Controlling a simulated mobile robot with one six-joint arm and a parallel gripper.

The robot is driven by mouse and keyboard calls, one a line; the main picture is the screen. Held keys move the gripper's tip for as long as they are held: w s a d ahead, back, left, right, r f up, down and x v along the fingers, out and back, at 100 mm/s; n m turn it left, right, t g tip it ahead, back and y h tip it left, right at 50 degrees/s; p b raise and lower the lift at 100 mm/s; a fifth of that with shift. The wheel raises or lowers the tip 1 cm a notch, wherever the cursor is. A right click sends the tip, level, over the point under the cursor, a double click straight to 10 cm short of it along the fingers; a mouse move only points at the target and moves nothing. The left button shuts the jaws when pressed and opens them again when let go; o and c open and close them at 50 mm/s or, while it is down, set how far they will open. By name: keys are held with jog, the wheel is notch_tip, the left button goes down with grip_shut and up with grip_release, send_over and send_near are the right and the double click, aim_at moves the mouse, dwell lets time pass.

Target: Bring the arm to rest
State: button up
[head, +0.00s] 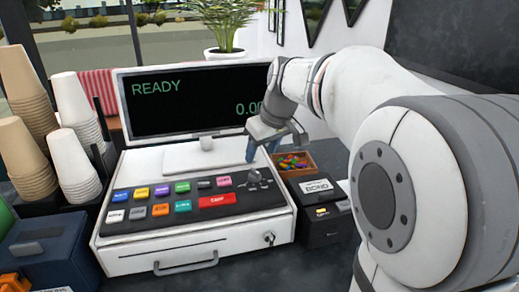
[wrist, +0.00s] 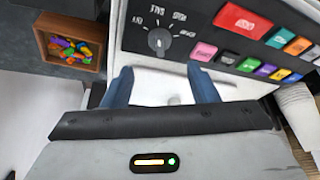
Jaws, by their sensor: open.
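My gripper (head: 262,150) hangs at the end of my white arm, in front of the monitor and above the right rear of the cash register. In the wrist view my gripper (wrist: 160,88) shows two blue fingers, spread apart with nothing between them. Beyond them is the register's black key panel with a round knob (wrist: 159,39) and coloured keys. The knob also shows in the head view (head: 254,177), below the gripper. I cannot tell how far above the panel the fingers are.
The monitor (head: 198,102) reads READY. A wooden box (head: 295,163) of colourful pieces and a small black printer-like box (head: 325,212) stand right of the register (head: 190,250). Cup stacks (head: 75,160) and a dark blue box (head: 48,250) stand at left. A plant is behind.

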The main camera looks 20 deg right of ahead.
jog(key=s+f+m, duration=0.1)
jog(key=s+f, duration=0.2)
jog(key=s, duration=0.4)
jog(key=s+a+f+m+h, duration=0.1)
jog(key=s+f+m, duration=0.1)
jog(key=s+f, duration=0.2)
jog(key=s+f+m+g, duration=0.1)
jog(key=s+f, duration=0.3)
jog(key=s, duration=0.7)
jog(key=shift+a+f+m+h, duration=0.2)
jog(key=shift+m+h, duration=0.1)
jog(key=shift+h, duration=0.1)
jog(key=shift+c, duration=0.2)
